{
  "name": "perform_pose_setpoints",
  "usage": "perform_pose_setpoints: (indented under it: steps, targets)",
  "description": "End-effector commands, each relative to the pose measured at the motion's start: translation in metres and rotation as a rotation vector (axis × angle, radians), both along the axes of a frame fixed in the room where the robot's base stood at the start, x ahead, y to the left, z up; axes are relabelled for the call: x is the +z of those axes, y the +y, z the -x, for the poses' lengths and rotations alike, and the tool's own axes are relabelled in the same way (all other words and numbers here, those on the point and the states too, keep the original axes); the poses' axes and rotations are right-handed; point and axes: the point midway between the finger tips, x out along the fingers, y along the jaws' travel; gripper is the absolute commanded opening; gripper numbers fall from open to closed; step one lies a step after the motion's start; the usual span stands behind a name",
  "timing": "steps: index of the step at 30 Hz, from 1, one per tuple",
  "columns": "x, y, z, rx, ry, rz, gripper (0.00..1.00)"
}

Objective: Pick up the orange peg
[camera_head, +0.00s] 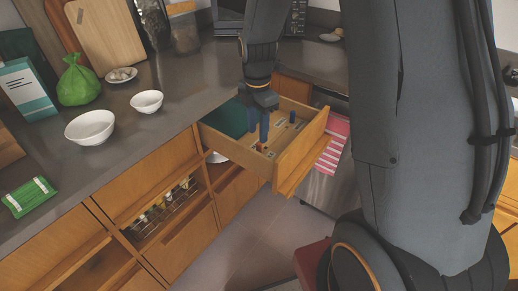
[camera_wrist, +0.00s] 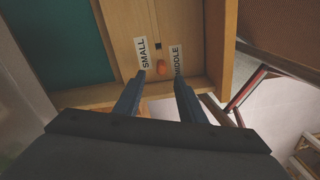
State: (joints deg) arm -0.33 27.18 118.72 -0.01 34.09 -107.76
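The orange peg (camera_wrist: 162,67) stands in the open drawer between labels reading SMALL (camera_wrist: 143,53) and MIDDLE (camera_wrist: 178,61). In the head view the peg (camera_head: 260,147) is a small orange spot beside the fingertips. My gripper (camera_wrist: 160,80) is open, its two blue fingers pointing into the drawer, one on each side of the peg in the wrist view. In the head view my gripper (camera_head: 257,138) hangs down over the drawer. I cannot tell whether the fingers touch the peg.
The wooden drawer (camera_head: 300,155) is pulled out, with a green panel (camera_head: 226,118) at its left. A blue peg (camera_head: 292,117) stands farther right in it. A small dark square hole (camera_wrist: 158,46) lies behind the orange peg. White bowls (camera_head: 90,128) stand on the counter at left.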

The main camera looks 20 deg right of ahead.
Motion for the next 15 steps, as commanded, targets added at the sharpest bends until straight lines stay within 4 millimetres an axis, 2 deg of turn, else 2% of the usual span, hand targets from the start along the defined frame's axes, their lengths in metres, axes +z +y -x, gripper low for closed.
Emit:
perform_pose_setpoints:
  steps: [15]
  targets:
    - [-0.052,-0.004,0.003,-0.001,0.004,0.0,0.37]
